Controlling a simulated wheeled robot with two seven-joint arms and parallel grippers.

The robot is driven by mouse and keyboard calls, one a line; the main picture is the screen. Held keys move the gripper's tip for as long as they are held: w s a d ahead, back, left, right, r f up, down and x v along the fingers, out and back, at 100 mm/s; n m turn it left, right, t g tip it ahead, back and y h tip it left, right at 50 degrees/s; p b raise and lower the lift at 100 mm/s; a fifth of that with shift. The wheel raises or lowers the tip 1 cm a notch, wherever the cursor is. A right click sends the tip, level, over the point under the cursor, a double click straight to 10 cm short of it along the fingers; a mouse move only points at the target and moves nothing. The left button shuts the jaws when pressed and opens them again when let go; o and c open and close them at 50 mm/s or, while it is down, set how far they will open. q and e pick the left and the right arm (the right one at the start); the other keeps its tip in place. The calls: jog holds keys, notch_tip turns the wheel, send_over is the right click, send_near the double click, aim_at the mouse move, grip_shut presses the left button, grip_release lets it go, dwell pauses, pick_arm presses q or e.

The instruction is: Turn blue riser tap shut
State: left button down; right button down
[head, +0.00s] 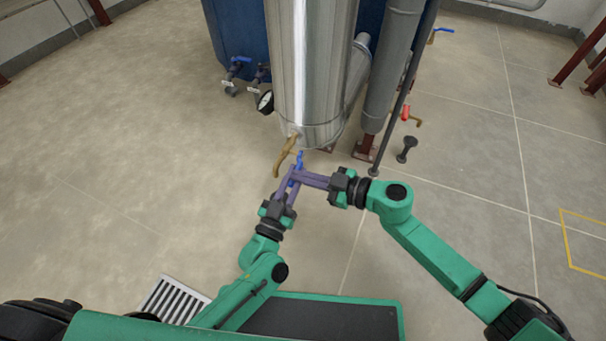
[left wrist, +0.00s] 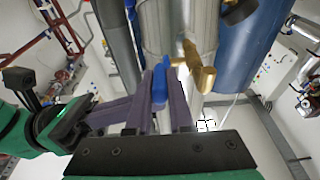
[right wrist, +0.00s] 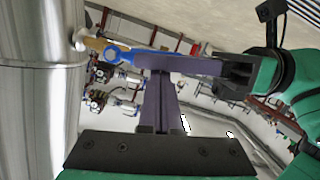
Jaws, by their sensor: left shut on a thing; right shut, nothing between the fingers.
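A brass tap (head: 285,155) juts from the foot of the shiny steel column, with its blue lever (head: 300,159) beside it. My left gripper (head: 293,172) is shut on the blue lever, which shows between its purple fingers in the left wrist view (left wrist: 160,85). My right gripper (head: 297,177) is shut and empty, its fingertips close by the left fingers; whether they touch is unclear. The right wrist view shows the lever (right wrist: 118,54) running from the brass body (right wrist: 96,45) toward the left fingers. The fingers partly hide the lever.
The steel column (head: 310,60) and a grey pipe (head: 388,70) stand just beyond the grippers. A dial gauge (head: 265,102) and blue-handled valves (head: 239,61) are at left. A red-handled tap (head: 407,112) and a black stand (head: 406,149) are at right. The left floor is clear.

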pick_arm(q)
jog(key=c, duration=0.8)
grip_release()
jog(key=shift+r, duration=0.2)
jog(key=shift+d, duration=0.1)
pick_arm(e)
jog(key=shift+d+f, duration=0.15)
jog(key=shift+f, duration=0.4)
